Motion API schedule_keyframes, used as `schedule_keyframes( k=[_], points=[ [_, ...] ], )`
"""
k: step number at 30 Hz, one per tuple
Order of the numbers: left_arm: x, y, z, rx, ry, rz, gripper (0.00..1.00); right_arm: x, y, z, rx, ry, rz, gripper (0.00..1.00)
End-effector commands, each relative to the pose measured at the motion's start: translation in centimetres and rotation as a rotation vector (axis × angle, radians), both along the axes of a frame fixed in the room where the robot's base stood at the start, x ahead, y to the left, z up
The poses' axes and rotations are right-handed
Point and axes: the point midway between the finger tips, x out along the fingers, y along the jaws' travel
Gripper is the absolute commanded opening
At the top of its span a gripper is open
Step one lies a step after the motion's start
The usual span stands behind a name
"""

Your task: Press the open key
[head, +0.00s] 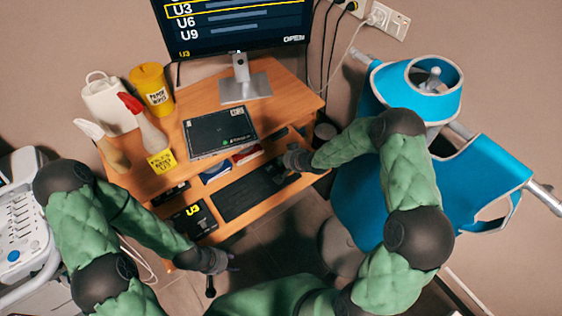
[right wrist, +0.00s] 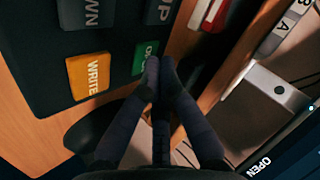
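A black key panel with large coloured keys fills the upper left of the right wrist view. Its green key (right wrist: 140,58) is partly covered by my right gripper, and only an initial that looks like "O" can be read. An orange WRITE key (right wrist: 88,76) lies left of it. My right gripper (right wrist: 161,68) is shut and empty, its fingertips together at the green key's right edge; contact cannot be told. In the head view my right gripper (head: 290,160) is over the right end of the black keyboard (head: 240,198). My left gripper (head: 225,264) hangs before the desk's front edge, its fingers unclear.
The monitor (head: 235,22) lists U3, U6 and U9, with U3 highlighted and OPEN at lower right. The wooden desk (head: 200,100) holds a dark laptop-like box (head: 219,131), a yellow tub (head: 151,88) and bottles. A blue apron (head: 480,180) hangs at right.

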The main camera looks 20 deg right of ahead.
Motion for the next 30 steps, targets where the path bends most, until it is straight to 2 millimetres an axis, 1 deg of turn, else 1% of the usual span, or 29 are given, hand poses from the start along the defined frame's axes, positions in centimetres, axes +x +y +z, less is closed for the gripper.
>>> schedule_keyframes(
  k=[5,14,26,30],
  points=[
    [0.0,0.0,0.2,0.0,0.0,0.0,0.4,0.0,0.0,0.2,-0.001,0.001,0.0,0.0],
    [0.0,0.0,1.4,0.0,0.0,0.0,0.4,0.0,0.0,1.6,0.0,0.001,0.001,0.0],
    [0.0,0.0,1.5,0.0,0.0,0.0,0.4,0.0,0.0,1.7,0.0,0.001,0.001,0.0],
    [0.0,0.0,2.3,0.0,0.0,0.0,0.4,0.0,0.0,2.6,0.0,0.0,0.0,0.0]
  ],
)
